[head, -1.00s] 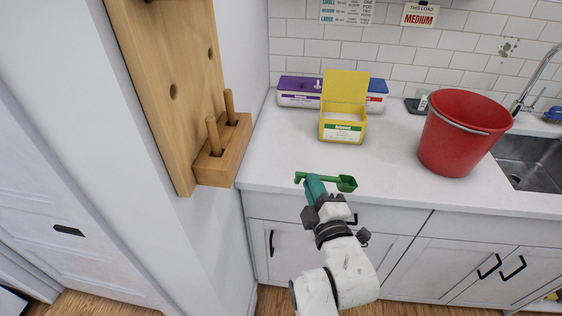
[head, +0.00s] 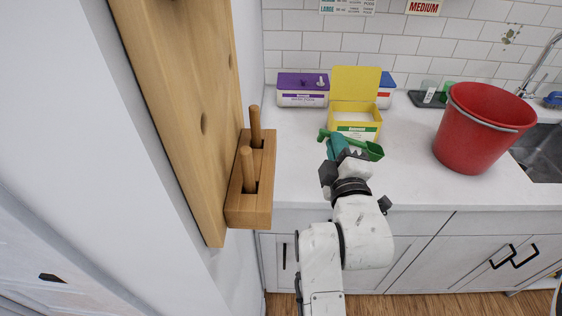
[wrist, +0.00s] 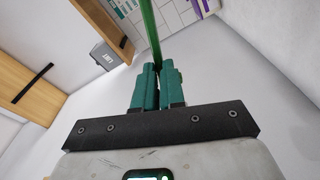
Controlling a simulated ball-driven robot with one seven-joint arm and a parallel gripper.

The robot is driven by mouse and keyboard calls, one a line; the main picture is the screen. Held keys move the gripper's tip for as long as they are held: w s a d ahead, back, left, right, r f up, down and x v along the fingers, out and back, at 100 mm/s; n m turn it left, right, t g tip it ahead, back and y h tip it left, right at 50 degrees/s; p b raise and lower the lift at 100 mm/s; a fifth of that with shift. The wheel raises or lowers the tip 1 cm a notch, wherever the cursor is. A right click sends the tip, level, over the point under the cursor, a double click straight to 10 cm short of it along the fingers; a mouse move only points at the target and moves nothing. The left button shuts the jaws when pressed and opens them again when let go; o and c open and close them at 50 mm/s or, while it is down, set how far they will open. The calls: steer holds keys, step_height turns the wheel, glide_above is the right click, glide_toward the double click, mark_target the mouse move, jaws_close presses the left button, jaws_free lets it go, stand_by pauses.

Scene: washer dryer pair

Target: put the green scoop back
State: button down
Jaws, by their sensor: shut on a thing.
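The green scoop (head: 374,151) is held by its handle in my gripper (head: 338,145), above the counter just in front of the yellow box. Its cup points to the right. In the wrist view the green handle (wrist: 150,32) runs up from between the teal fingers of my gripper (wrist: 157,72), which are shut on it. The yellow box (head: 355,122) has its lid raised and white powder inside. A dark tray (head: 418,99) at the back holds a clear cup and a green item, partly hidden by the bucket.
A red bucket (head: 472,135) stands right of the yellow box, beside the sink (head: 540,152). A purple box (head: 302,92) and a blue-lidded box (head: 385,90) stand behind. A wooden holder (head: 262,185) with two pegs juts out at left. The counter between is clear.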

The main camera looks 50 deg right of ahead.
steer(key=w+f, duration=0.3)
steer(key=w, duration=0.1)
steer(key=w+f+p, duration=0.1)
steer(key=w+f, duration=0.2)
steer(key=w, duration=0.2)
steer(key=w+f, duration=0.3)
steer(key=w, duration=0.2)
steer(key=shift+a+f+p, duration=0.25)
steer(key=shift+f+p, duration=0.1)
steer(key=shift+p, duration=0.05)
steer(key=shift+f+p, duration=0.4)
steer(key=shift+f, duration=1.15)
steer(key=shift+f, duration=0.1)
steer(key=shift+f, duration=0.15)
steer(key=c, duration=1.2)
jaws_free()
